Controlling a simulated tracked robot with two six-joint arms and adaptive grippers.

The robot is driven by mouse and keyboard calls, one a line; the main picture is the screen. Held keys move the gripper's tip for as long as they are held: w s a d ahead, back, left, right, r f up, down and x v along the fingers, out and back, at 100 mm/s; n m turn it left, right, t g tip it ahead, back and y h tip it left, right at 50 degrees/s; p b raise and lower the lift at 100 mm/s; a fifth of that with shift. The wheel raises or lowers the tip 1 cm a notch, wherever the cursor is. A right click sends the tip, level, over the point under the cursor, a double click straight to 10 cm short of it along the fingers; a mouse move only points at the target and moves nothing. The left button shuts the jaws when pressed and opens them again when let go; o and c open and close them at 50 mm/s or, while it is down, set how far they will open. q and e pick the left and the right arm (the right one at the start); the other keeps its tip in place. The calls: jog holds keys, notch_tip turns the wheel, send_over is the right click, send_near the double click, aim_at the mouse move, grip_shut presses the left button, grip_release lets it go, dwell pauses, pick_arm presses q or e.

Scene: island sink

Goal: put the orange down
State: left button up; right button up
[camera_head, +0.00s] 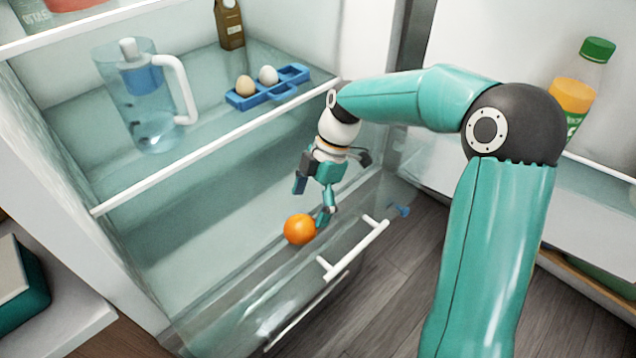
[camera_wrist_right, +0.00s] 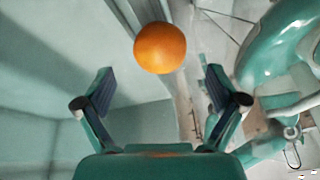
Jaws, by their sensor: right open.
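The orange (camera_head: 300,229) is low in the open fridge, at the front edge of the lower glass area above the drawer. I cannot tell exactly what it rests on. My right gripper (camera_head: 313,199) is just above and beside it, with its fingers spread. In the right wrist view the orange (camera_wrist_right: 160,45) shows whole, centred ahead of the open fingertips (camera_wrist_right: 158,74), with clear gaps on both sides. The orange appears free of the fingers. My left gripper is not in view.
A glass shelf (camera_head: 70,120) above holds a clear pitcher (camera_head: 150,115), a blue egg tray (camera_head: 245,101) with two eggs, and a brown bottle (camera_head: 229,28). A white drawer handle (camera_head: 350,250) is near the orange. The open door at right holds a green-capped bottle (camera_head: 594,70).

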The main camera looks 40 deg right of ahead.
jog(key=shift+v, duration=2.55)
